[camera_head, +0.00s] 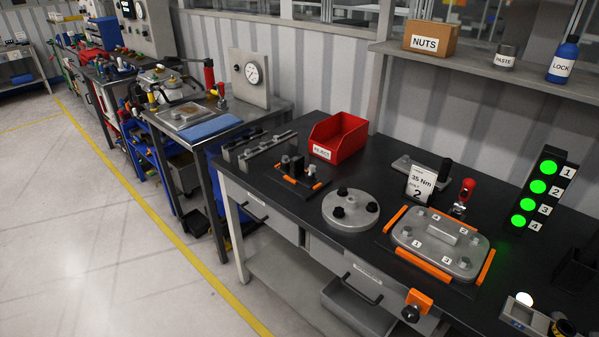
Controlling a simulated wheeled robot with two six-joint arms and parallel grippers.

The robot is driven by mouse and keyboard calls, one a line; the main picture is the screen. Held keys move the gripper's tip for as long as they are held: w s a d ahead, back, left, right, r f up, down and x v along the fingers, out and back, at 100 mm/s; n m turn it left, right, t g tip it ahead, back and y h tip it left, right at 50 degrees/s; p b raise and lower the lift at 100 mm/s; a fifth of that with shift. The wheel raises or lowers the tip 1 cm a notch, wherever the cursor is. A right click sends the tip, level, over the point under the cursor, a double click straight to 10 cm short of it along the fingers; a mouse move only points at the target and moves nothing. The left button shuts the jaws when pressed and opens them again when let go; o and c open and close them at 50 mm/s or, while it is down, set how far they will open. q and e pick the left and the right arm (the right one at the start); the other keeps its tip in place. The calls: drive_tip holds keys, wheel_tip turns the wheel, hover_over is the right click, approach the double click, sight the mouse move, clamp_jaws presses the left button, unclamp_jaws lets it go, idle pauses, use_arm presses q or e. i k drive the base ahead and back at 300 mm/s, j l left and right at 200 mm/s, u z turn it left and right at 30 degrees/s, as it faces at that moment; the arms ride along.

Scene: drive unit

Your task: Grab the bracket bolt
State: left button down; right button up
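No thing is labelled as the bracket bolt. A small dark bracket-like fixture (293,168) stands between orange strips on the black bench, left of centre, with dark bolt-like posts on it. I cannot tell whether one of these is the bracket bolt. A round grey disc (338,218) to its right carries several dark bolt heads. A grey cover plate (441,254) farther right has numbered corners with bolt heads and sits between orange rails. Neither of my grippers shows in the head view.
The black workbench (300,215) holds a red bin (339,137), a torque card (421,184), a red-topped tool (464,195) and a tower of green lights (540,187). An orange block (418,299) sits at the front edge. A shelf (480,70) overhangs the back. The floor at left is clear.

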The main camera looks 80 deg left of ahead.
sight(312, 168)
drive_tip(key=u, duration=3.15)
drive_tip(key=l, duration=0.75)
